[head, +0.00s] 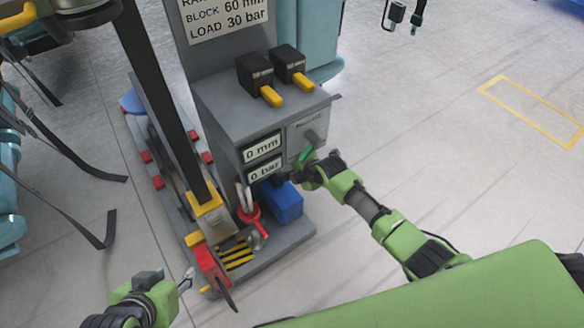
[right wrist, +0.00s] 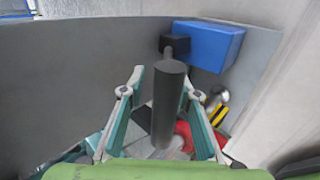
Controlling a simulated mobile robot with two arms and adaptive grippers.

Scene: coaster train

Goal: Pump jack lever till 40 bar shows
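The jack's lever has a dark cylindrical grip (right wrist: 168,105), seen in the right wrist view reaching out from a black block beside a blue box. My right gripper (right wrist: 163,76) is open, with one finger on each side of the grip and a gap showing at the left. In the head view, my right gripper (head: 297,178) is at the front of the grey stand (head: 228,105), by the blue box (head: 284,202). The pressure display (head: 264,170) reads 0 bar; the display above (head: 262,147) reads 0 mm. My left gripper (head: 186,280) is low at left; its finger opening is unclear.
A sign (head: 228,15) reads block 60 mm, load 30 bar. Two black boxes with yellow handles (head: 270,95) sit on the stand. A red part (head: 210,265) and yellow-black stripes (head: 237,256) are on the base near my left gripper.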

